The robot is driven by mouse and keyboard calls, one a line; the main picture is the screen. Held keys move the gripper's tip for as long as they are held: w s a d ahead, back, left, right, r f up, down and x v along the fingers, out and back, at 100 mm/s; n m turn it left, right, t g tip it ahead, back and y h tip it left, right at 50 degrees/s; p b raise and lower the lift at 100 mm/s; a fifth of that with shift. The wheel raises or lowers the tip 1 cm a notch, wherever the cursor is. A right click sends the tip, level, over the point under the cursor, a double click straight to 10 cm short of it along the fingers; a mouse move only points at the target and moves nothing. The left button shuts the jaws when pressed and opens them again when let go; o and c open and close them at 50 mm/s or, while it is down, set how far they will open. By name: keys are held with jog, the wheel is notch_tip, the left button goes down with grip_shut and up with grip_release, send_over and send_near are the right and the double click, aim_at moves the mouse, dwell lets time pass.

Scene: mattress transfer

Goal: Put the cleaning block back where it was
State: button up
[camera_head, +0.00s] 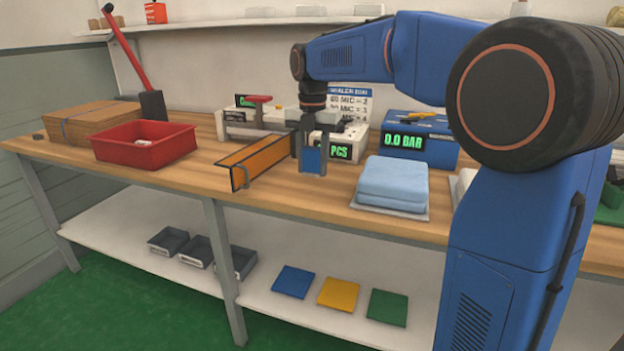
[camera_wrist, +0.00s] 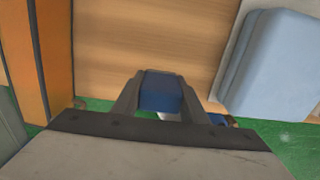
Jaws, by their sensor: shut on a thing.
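The cleaning block (camera_head: 312,160) is a small dark blue block. My gripper (camera_head: 310,170) is shut on it and points down. In the head view it is between the orange-and-black angled piece and the light blue stack. In the wrist view the block (camera_wrist: 161,92) shows between my two fingers (camera_wrist: 160,84), with the wooden bench top beyond it and green floor below. The block appears above the bench near its front edge; the gap under it cannot be judged. Its lower part is partly hidden by the fingers.
The orange angled piece (camera_head: 262,160) stands close left. The light blue stack (camera_head: 393,180) lies on a grey tray to the right. A counter (camera_head: 340,145) and a blue gauge box (camera_head: 425,135) stand behind. A red bin (camera_head: 145,150) is farther left. Bare bench top lies between orange piece and stack.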

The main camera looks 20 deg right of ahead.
aim_at(313, 190)
jog(key=shift+f, duration=2.2)
jog(key=o, duration=1)
jog(key=shift+f, duration=0.15)
